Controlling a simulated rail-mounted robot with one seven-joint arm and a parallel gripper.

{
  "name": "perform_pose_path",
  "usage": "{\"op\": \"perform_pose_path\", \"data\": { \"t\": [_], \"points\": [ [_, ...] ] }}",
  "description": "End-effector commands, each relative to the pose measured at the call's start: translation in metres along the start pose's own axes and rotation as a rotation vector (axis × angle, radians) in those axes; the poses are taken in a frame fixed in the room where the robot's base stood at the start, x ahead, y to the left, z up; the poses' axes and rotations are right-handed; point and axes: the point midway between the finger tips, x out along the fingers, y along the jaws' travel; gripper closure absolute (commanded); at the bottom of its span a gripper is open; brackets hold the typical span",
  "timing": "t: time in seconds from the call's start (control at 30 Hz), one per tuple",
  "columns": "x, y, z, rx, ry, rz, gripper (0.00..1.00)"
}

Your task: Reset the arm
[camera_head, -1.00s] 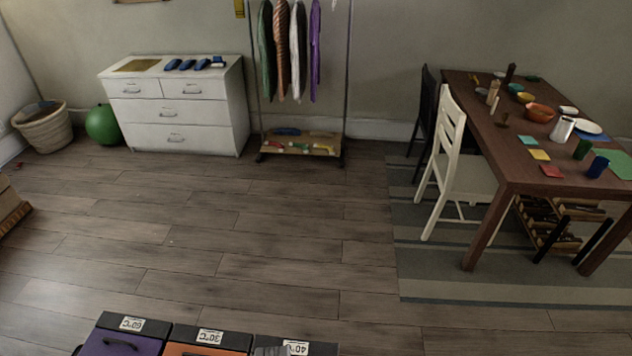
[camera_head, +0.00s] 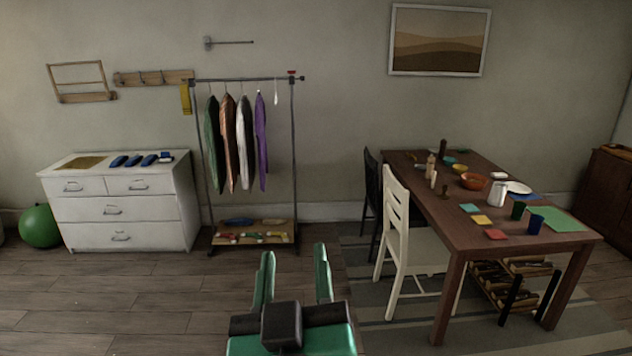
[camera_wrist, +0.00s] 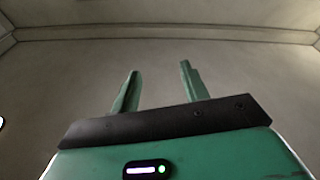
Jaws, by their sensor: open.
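My gripper (camera_head: 293,275) shows at the bottom middle of the head view, with its two green fingers pointing up and spread apart. Nothing is between them. In the wrist view the same two fingers (camera_wrist: 160,90) stand apart and empty in front of plain pale wall and ceiling surfaces. The gripper touches nothing that I can see. Most of the arm behind it is out of the picture.
A clothes rack (camera_head: 292,150) with several garments stands behind. A white dresser (camera_head: 120,215) is at the left, with a green ball (camera_head: 40,227) beside it. A white chair (camera_head: 397,240) and a laid dining table (camera_head: 455,228) are at the right.

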Motion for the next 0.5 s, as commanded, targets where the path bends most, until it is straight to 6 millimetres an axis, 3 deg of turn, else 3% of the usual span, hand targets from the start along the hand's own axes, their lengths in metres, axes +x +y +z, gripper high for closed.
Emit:
{"op": "perform_pose_path", "data": {
  "t": [0.03, 0.2, 0.23, 0.3, 0.5],
  "points": [
    [-0.021, 0.014, -0.034, 0.049, 0.088, 0.029, 0.55],
    [-0.098, 0.051, -0.135, 0.212, 0.365, 0.081, 0.55],
    [-0.082, 0.057, -0.164, 0.211, 0.349, 0.077, 0.55],
    [-0.071, 0.064, -0.198, 0.212, 0.343, 0.074, 0.55],
    [-0.045, 0.083, -0.287, 0.22, 0.339, 0.069, 0.55]
  ]
}}
